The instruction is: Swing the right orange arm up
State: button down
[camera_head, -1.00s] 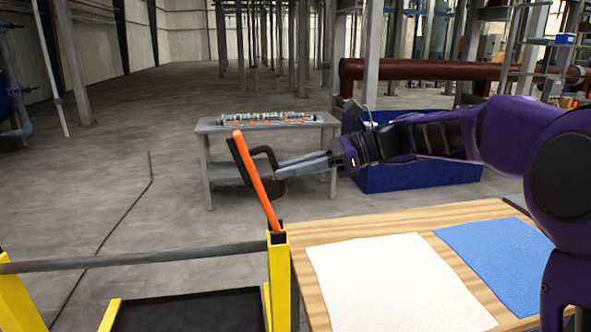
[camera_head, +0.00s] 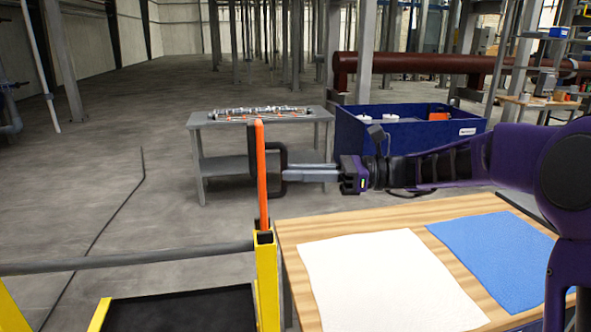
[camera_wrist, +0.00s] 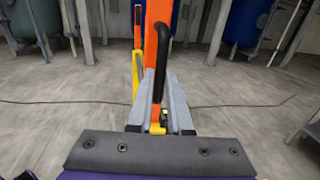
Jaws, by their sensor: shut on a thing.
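The right orange arm (camera_head: 262,180) stands close to upright on top of the right yellow post (camera_head: 267,285). A black loop handle (camera_head: 281,160) sticks out from its right side. My gripper (camera_head: 288,173) reaches in from the right and is shut on this handle, near its lower part. In the wrist view the black handle (camera_wrist: 161,55) rises between my fingers (camera_wrist: 160,80), in front of the orange arm (camera_wrist: 157,14). A second orange arm (camera_wrist: 137,28) shows farther back in the wrist view, on its own yellow post (camera_wrist: 136,72).
A grey bar (camera_head: 125,260) runs left from the right post above a black tray (camera_head: 185,310). A wooden table (camera_head: 460,281) with white and blue cloths is at right. A grey bench (camera_head: 190,123) and a blue bin (camera_head: 360,135) stand behind. Open floor lies left.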

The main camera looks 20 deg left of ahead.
jog(key=shift+d+f, duration=0.1)
jog(key=c, duration=0.8)
grip_release()
jog(key=shift+c, duration=0.2)
jog(key=shift+w+d, duration=0.1)
jog(key=v, duration=1.7)
jog(key=shift+p, duration=0.3)
jog(key=shift+d, duration=0.1)
